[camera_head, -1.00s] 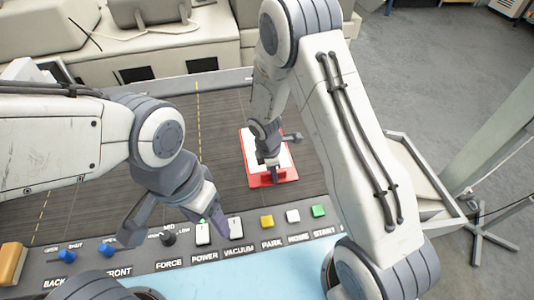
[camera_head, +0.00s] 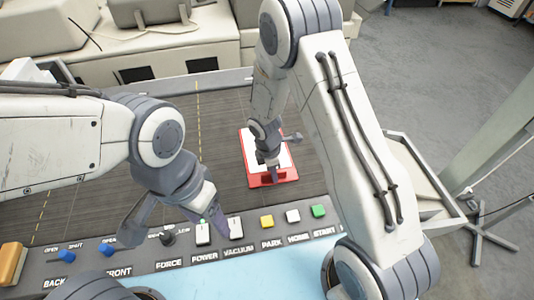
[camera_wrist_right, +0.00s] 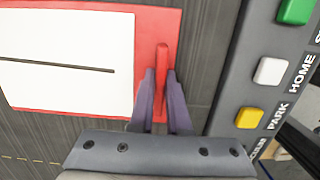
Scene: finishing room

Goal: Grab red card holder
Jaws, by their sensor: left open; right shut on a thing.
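The red card holder (camera_head: 288,175) lies flat on the dark ribbed bed, with a white card (camera_head: 284,157) on it. In the right wrist view the red card holder (camera_wrist_right: 172,17) has a raised red tab (camera_wrist_right: 162,62) along the side nearest the button panel. My right gripper (camera_wrist_right: 161,82) is shut on this tab, one finger on each side. In the head view my right gripper (camera_head: 272,174) is at the holder's near edge. My left gripper (camera_head: 170,232) is open and empty above the control panel, left of the holder.
A control panel (camera_head: 185,252) with labelled buttons and knobs runs along the near side of the bed. The yellow PARK button (camera_head: 267,221) and white HOME button (camera_head: 293,216) are close to the holder. The bed (camera_head: 222,130) left of the holder is clear.

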